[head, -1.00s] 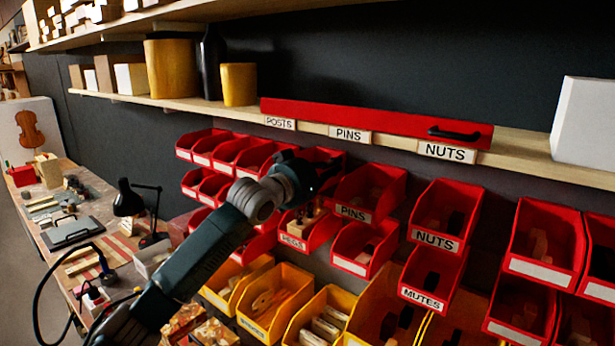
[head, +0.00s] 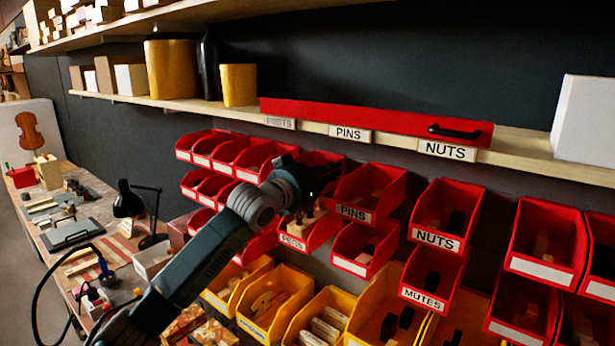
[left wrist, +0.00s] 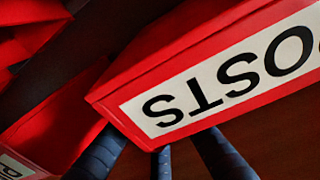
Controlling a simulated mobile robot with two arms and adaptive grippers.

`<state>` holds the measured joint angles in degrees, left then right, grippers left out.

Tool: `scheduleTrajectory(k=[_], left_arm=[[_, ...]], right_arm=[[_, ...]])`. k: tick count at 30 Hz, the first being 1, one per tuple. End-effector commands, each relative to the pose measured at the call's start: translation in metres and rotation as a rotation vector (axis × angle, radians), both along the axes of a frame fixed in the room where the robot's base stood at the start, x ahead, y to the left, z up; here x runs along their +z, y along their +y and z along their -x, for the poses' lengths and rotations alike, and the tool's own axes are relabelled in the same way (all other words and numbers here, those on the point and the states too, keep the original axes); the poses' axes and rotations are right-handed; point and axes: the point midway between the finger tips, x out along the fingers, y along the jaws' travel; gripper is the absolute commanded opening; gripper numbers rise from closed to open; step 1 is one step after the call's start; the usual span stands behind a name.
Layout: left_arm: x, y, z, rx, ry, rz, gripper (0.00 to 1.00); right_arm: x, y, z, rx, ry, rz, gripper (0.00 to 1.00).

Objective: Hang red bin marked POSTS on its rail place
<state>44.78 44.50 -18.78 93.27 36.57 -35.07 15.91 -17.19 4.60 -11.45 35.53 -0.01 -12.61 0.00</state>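In the left wrist view the red bin marked POSTS (left wrist: 190,85) fills much of the picture, close up, its label upside down. My left gripper (left wrist: 160,148) shows there as several dark, spread fingers at the bin's label side; their tips are hidden by the bin. In the head view my left gripper (head: 306,196) is in front of a red bin (head: 322,160) left of the PINS bin, probably the same one; its label is hidden by the gripper. Whether the fingers grip the bin is not clear. My right gripper is not in view.
Red bins hang close on both sides, including the PINS bin (head: 368,190) and NUTS bin (head: 447,215). The PEGS bin (head: 312,232) with wooden pieces is just below. Yellow bins (head: 275,300) are lower. A wooden shelf (head: 520,160) with a red strip runs above.

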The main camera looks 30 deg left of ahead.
Motion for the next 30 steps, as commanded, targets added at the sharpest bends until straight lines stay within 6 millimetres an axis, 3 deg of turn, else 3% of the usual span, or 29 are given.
scheduleTrajectory(k=[1, 3, 15, 30], left_arm=[[-0.004, 0.0, 0.0, 0.0, 0.007, 0.0, 0.15], [-0.004, -0.001, 0.0, 0.0, 0.007, 0.0, 0.29], [-0.003, 0.002, 0.006, 0.001, 0.007, 0.0, 0.29], [-0.003, 0.013, 0.098, 0.0, 0.01, -0.002, 0.29]], right_arm=[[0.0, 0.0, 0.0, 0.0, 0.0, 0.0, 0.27], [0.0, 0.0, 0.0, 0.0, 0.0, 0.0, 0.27], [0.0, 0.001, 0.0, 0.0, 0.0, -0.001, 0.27], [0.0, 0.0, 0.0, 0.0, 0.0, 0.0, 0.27]])
